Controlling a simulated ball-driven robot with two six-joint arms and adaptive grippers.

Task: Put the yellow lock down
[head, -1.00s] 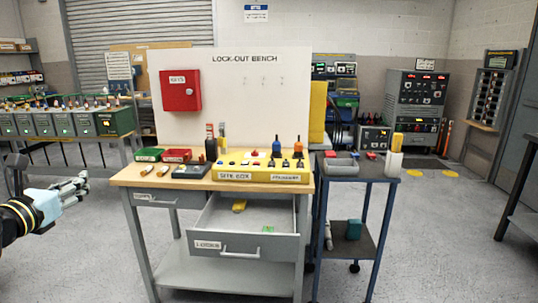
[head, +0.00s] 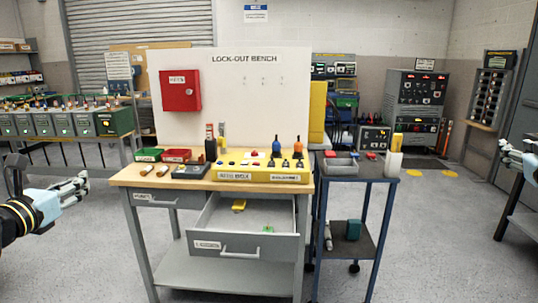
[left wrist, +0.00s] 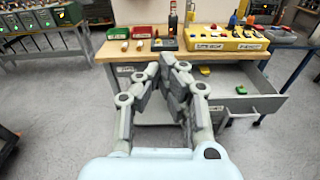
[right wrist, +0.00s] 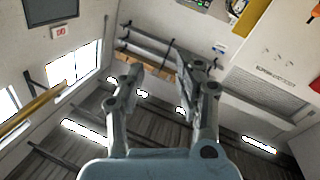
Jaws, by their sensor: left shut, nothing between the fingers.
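A small yellow lock (head: 239,205) lies in the open drawer (head: 225,243) of the lock-out bench, toward the drawer's back. It also shows in the left wrist view (left wrist: 205,71). My left gripper (head: 82,186) is at the left of the head view, in the air left of the bench and away from the lock. In the left wrist view its fingers (left wrist: 170,62) are closed together with nothing between them. My right gripper (head: 504,150) is at the right edge of the head view. In the right wrist view its fingers (right wrist: 165,75) are apart and empty.
A small green item (head: 267,229) lies nearer the drawer's front. The benchtop (head: 135,175) holds red and green trays, a yellow switch box (head: 262,177) and bottles. A red cabinet (head: 180,90) hangs on the backboard. A blue cart (head: 378,178) stands right of the bench. Open floor lies in front.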

